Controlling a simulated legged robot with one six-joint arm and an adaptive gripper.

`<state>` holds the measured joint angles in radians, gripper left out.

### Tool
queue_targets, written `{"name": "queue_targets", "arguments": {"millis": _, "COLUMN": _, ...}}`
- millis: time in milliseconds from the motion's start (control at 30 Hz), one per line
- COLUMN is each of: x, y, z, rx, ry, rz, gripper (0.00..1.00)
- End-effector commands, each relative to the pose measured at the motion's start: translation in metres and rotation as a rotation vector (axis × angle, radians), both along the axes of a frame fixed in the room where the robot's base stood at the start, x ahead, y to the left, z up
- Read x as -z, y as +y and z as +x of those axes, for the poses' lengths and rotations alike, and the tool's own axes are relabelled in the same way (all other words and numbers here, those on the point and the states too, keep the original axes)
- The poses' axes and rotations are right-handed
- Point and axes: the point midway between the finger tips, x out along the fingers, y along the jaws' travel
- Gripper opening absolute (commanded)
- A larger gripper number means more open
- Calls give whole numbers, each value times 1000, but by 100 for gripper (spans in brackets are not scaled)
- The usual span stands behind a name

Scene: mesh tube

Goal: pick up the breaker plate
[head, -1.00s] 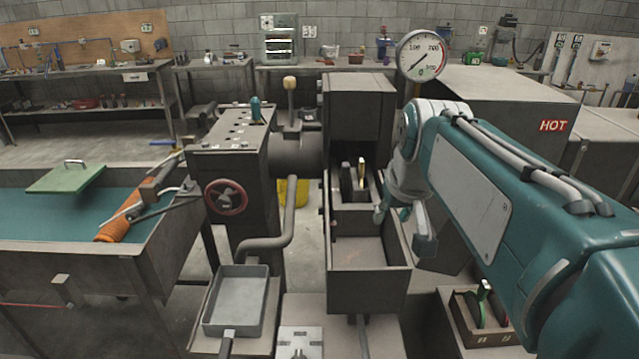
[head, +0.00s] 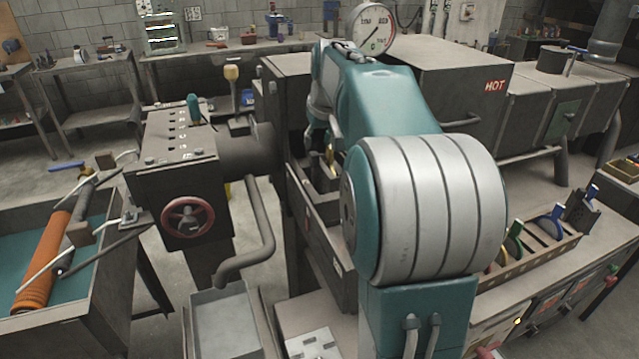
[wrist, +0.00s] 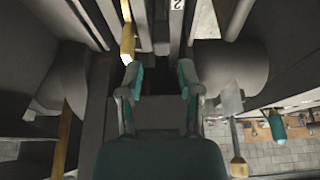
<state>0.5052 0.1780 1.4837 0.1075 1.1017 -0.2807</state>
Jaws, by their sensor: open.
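I cannot say for certain which part is the breaker plate. Narrow upright plates, one with a gold edge, stand in the open trough of the machine; the gold-edged piece (head: 329,158) is partly hidden behind my arm in the head view. In the wrist view the gold edge (wrist: 127,42) is just beyond the left fingertip, and a dark upright plate (wrist: 143,28) stands right of it. My gripper (wrist: 159,76) is open and empty, its fingers pointing toward these plates. In the head view my gripper is mostly hidden by my arm.
The grey machine box with a red handwheel (head: 188,216) stands left of the trough (head: 318,220). A curved pipe (head: 262,235) runs down beside it. A rack (head: 530,262) of coloured rings is at right. A box marked HOT (head: 450,75) stands behind, with a pressure gauge (head: 371,28).

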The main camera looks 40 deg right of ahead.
Motion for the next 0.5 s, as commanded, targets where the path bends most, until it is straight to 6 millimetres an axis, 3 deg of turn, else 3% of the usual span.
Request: {"name": "queue_targets", "arguments": {"millis": 500, "x": 59, "y": -3, "z": 21, "rx": -2, "ry": 1, "rz": 0, "gripper": 46}}
